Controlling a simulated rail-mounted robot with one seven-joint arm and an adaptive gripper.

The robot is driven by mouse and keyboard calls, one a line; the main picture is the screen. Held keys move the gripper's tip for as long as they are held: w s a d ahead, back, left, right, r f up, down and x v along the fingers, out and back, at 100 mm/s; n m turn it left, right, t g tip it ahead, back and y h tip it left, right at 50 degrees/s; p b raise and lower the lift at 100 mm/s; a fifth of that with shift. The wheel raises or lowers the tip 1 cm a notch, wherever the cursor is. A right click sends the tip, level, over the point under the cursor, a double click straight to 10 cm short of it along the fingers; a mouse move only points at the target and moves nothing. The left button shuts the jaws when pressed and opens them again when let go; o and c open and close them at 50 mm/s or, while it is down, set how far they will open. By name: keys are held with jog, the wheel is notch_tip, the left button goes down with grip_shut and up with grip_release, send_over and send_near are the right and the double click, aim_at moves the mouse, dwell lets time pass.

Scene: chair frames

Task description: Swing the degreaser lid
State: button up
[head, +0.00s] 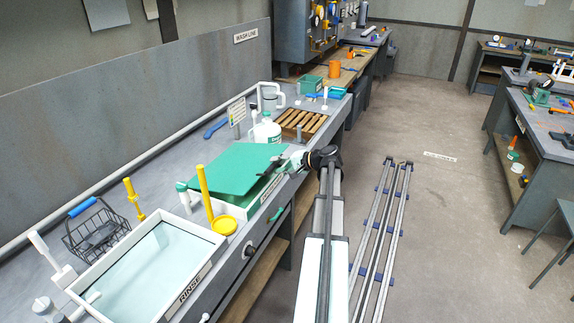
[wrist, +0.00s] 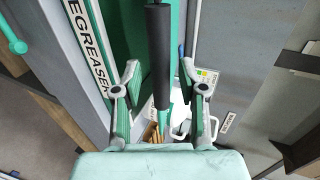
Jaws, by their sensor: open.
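The degreaser lid is a flat green panel (head: 228,168) over a white-rimmed green tank (head: 230,208) on the wash bench in the head view. I cannot tell whether it lies fully flat. A black bar handle (wrist: 160,55) runs lengthwise through the middle of the wrist view, beside the tank's DEGREASER label (wrist: 88,50). My gripper (head: 288,162) is at the lid's right front edge. In the wrist view my gripper (wrist: 158,75) is open, with one finger on each side of the bar. Whether either finger touches it is unclear.
A rinse tank (head: 150,265) with a wire basket (head: 95,232) stands at the front left. A white jug (head: 266,130) and wooden slatted rack (head: 300,122) are behind the lid.

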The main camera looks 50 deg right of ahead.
jog(key=shift+x, duration=0.75)
jog(key=shift+w, duration=0.15)
jog(key=shift+c, duration=1.4)
grip_shut()
jog(key=shift+f, duration=0.15)
notch_tip(320, 180, down, 6)
jog(key=b, duration=0.4)
jog(key=shift+s, duration=0.45)
jog(key=shift+c, duration=0.2)
grip_release()
jog(key=shift+f, duration=0.3)
jog(key=o, duration=0.5)
jog(key=shift+r, duration=0.2)
